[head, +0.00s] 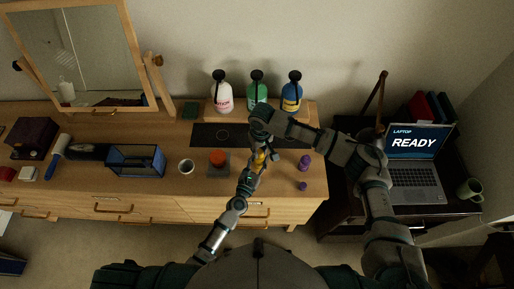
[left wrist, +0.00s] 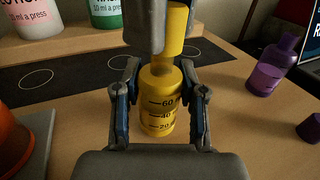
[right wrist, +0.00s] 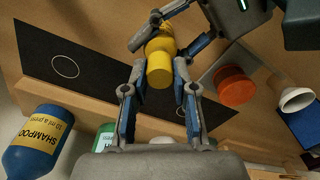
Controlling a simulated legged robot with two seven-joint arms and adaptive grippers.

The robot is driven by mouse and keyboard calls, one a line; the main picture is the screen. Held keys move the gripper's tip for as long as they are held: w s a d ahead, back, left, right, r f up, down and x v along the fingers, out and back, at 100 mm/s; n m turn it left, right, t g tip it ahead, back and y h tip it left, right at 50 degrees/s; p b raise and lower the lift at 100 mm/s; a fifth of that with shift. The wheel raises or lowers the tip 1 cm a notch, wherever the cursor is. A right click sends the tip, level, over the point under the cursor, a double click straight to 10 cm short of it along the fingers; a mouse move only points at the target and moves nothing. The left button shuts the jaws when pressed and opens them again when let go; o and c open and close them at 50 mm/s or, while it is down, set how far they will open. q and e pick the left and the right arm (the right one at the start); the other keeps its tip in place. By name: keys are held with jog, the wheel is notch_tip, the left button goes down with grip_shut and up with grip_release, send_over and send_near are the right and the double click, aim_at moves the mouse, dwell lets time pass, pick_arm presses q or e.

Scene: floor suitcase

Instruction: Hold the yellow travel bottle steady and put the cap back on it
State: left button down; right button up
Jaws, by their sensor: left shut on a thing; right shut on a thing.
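The yellow travel bottle (left wrist: 158,118) stands upright, with dark level marks on its front. My left gripper (left wrist: 158,100) is shut around its body. The yellow cap (left wrist: 174,28) is right above the bottle's shoulder and looks in line with it or slightly to one side. My right gripper (right wrist: 158,74) is shut on the cap (right wrist: 160,68) from above. In the head view, the arms mostly cover the bottle (head: 259,160).
A purple bottle (head: 305,162) and its purple cap (head: 302,186) stand to the right. Lotion (head: 222,97), green (head: 257,92) and blue shampoo (head: 291,97) dispensers stand behind a dark mat (head: 205,134).

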jog(key=shift+d, duration=0.55)
jog(key=shift+a, duration=0.75)
jog(key=shift+a+f, duration=0.15)
jog(key=shift+f, duration=0.1)
jog(key=shift+d+f, duration=0.35)
jog(key=shift+d, duration=0.4)
jog(key=m, duration=0.5)
jog(key=shift+w+a, duration=0.1)
jog(key=shift+a, duration=0.3)
jog(key=m, duration=0.6)
jog(key=shift+w+a, duration=0.1)
jog(key=shift+w, duration=0.05)
jog(key=shift+w+m, duration=0.1)
jog(key=shift+m, duration=0.6)
jog(key=shift+d, duration=0.7)
